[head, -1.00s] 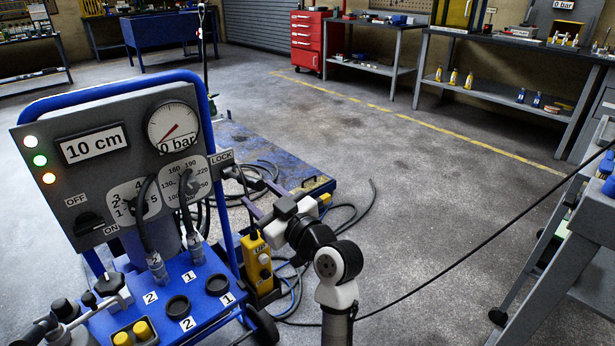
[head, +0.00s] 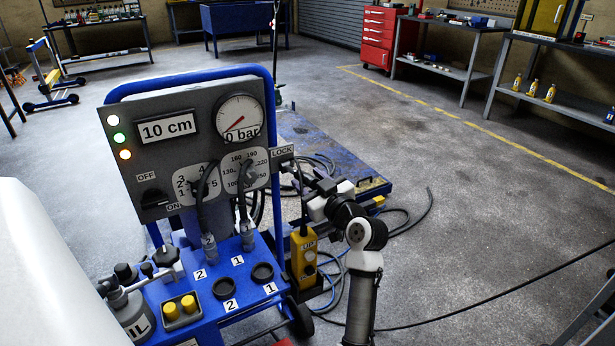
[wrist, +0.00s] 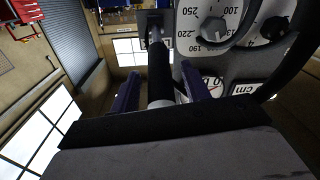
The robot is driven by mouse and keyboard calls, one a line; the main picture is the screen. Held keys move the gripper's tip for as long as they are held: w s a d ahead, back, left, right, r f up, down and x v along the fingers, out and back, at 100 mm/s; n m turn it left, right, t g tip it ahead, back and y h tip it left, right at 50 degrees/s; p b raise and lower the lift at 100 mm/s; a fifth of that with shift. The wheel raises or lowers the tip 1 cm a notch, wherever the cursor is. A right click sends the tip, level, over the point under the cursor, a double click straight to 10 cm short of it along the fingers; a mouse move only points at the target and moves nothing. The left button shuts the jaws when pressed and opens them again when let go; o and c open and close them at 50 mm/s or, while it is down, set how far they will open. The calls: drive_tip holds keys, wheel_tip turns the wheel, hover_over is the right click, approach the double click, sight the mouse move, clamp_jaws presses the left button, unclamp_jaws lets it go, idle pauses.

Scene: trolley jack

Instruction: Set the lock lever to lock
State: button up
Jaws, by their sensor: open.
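The blue-framed hydraulic cart has a grey control panel (head: 187,145) with a LOCK label (head: 283,152) at its right edge. The lock lever (wrist: 160,72) shows in the wrist view as a dark bar with a pale end, extending from a mount at the panel's edge. My gripper (wrist: 158,92) is open, with one purple finger on each side of the lever. I cannot tell whether either finger touches it. In the head view my gripper (head: 302,196) is just right of and below the LOCK label, where the lever is small and hard to make out.
A yellow pendant (head: 303,255) hangs below my gripper. Hoses (head: 205,215) run down the panel's front. A blue platform (head: 330,150) and loose cables lie behind. A white rounded surface fills the lower left. Open floor lies to the right.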

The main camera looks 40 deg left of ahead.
drive_tip(key=shift+w+a, duration=0.2)
drive_tip(key=shift+a, duration=0.4)
clamp_jaws()
